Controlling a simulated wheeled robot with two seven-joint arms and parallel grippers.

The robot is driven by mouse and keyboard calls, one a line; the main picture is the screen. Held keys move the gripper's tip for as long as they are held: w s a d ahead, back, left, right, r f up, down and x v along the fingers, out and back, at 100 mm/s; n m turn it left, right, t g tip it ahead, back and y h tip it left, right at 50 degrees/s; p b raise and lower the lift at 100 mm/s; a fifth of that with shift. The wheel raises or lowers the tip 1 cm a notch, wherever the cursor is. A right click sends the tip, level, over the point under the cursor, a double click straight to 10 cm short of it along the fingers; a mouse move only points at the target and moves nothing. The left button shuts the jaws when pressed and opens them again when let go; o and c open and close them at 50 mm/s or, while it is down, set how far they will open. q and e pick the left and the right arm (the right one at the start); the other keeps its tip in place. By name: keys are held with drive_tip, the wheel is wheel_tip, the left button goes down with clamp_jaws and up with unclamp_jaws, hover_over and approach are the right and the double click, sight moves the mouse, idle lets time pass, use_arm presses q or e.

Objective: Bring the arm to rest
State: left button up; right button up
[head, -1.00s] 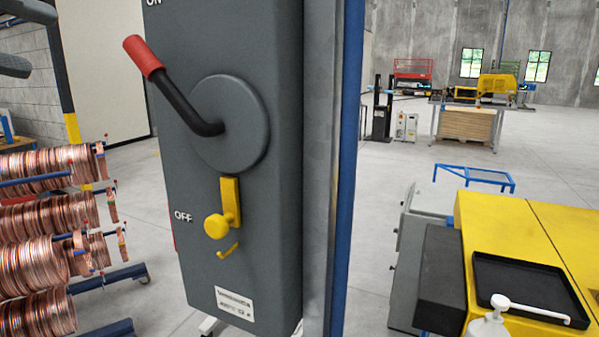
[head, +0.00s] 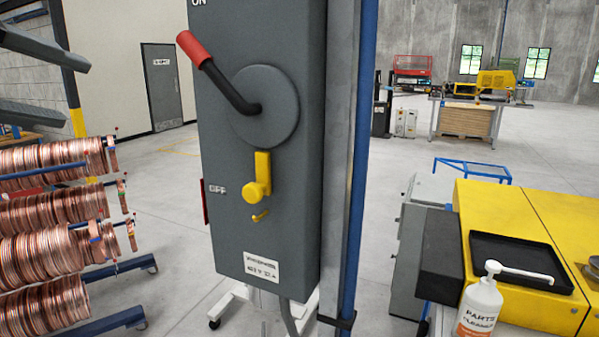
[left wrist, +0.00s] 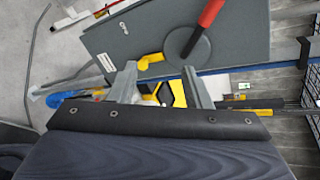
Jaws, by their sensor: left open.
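A grey switch box (head: 265,200) stands in the middle of the head view. Its black lever has a red grip (head: 193,48) pointing up and left, towards the ON mark. A yellow latch (head: 258,180) is below the lever's hub, near the OFF mark. My left gripper (head: 82,92) is at the upper left, open and empty, apart from the box in the picture. In the left wrist view, the open fingers (left wrist: 161,88) show in front of the box (left wrist: 110,45), with the red grip (left wrist: 210,12) at the top. My right gripper is not in view.
Copper coils (head: 50,210) hang on a blue rack at the left. A blue post (head: 366,150) stands behind the box.

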use_arm(q)
wheel_tip(320, 180, down, 37)
drive_tip(key=d+n+g+y+b, duration=0.1)
drive_tip(key=n+g+y+b, duration=0.3)
drive_tip(key=n, duration=1.6)
drive_tip(key=s+d+f+n+g+h, duration=0.1)
drive_tip(key=s+f+n, duration=0.2)
drive_tip(key=f, duration=0.4)
drive_tip(key=s+d+f+n+g+h, duration=0.1)
drive_tip(key=s+f+n+g, duration=0.1)
drive_tip(key=f+n, duration=0.4)
wheel_tip(320, 180, down, 2)
drive_tip(key=shift+s+d+f+n+h, duration=0.1)
drive_tip(key=shift+s+d+n+h, duration=0.25)
drive_tip(key=shift+s, duration=0.5)
